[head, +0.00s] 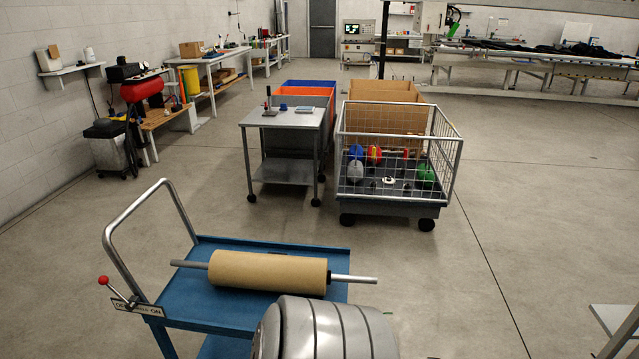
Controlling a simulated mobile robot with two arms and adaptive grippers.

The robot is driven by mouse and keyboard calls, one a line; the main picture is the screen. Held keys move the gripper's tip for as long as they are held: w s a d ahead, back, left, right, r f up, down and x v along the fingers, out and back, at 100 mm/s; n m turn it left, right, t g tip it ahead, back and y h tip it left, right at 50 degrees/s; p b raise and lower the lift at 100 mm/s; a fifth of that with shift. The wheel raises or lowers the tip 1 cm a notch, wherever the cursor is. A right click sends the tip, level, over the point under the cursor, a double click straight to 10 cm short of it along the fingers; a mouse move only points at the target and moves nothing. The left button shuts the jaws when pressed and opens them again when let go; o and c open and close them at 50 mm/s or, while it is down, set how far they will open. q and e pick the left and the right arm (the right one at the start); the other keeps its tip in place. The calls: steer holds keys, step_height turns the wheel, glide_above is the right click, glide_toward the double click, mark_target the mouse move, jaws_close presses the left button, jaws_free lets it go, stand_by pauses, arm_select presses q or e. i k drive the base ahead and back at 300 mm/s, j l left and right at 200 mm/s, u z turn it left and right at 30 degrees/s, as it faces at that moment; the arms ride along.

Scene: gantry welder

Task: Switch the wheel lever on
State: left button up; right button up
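The wheel lever (117,291) is a thin metal rod with a red ball knob (103,280). It is mounted at the left corner of a blue cart (205,303), by the foot of the cart's grey tube handle (120,215). A small white label plate (138,306) sits at the lever's base. "ON" is readable at its right end; the middle of the text is covered by the lever. The lever leans up and to the left, away from the "ON" end. Neither of my grippers is in view.
A cardboard-brown roll (268,271) on a grey bar lies across the cart. A grey table (285,119) and a wire-mesh cart (390,206) stand beyond. Benches line the left wall. The floor (70,280) left of the cart is clear.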

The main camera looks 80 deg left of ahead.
mark_target(103, 281)
steer(key=u, duration=4.05)
